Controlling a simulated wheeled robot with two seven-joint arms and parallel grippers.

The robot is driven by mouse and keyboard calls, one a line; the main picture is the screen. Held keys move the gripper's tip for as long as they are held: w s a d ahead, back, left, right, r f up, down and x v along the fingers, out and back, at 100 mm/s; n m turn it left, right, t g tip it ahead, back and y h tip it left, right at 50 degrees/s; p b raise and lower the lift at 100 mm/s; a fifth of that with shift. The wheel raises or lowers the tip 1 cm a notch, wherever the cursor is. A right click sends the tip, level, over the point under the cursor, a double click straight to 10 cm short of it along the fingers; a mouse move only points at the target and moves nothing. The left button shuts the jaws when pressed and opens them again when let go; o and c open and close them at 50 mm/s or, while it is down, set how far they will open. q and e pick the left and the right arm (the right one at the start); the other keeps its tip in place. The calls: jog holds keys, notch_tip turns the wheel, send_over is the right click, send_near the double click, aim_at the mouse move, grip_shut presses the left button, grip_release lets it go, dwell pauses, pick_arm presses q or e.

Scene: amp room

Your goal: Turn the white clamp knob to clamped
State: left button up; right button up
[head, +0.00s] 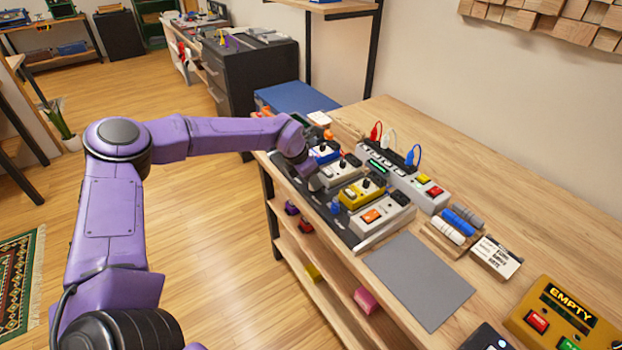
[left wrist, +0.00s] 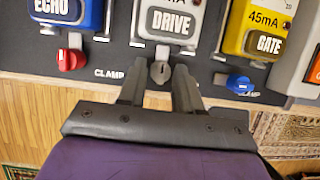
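The white clamp knob (left wrist: 160,73) shows in the left wrist view as a pale grey-white knob with a dark slot. It sits on the dark board just below the white DRIVE pedal (left wrist: 168,22). My left gripper (left wrist: 159,80) is open, with one finger on each side of the knob. Gaps show between the fingers and the knob, so it is not gripped. In the head view my left gripper (head: 312,182) is at the front edge of the pedalboard, and the arm hides the knob. The white pedal (head: 342,173) shows beside it. My right gripper is not in view.
A red knob (left wrist: 71,60) under the blue ECHO pedal (left wrist: 68,12) and a blue knob (left wrist: 239,84) under the yellow GATE pedal (left wrist: 257,30) flank the white one. A grey mat (head: 418,280) lies clear on the bench. Open floor lies left of the bench.

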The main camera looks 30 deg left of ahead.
pick_arm(q)
jog(key=b+v, duration=0.1)
jog(key=v, duration=0.9)
jog(key=shift+r, duration=0.3)
jog(key=shift+s+a, duration=0.1)
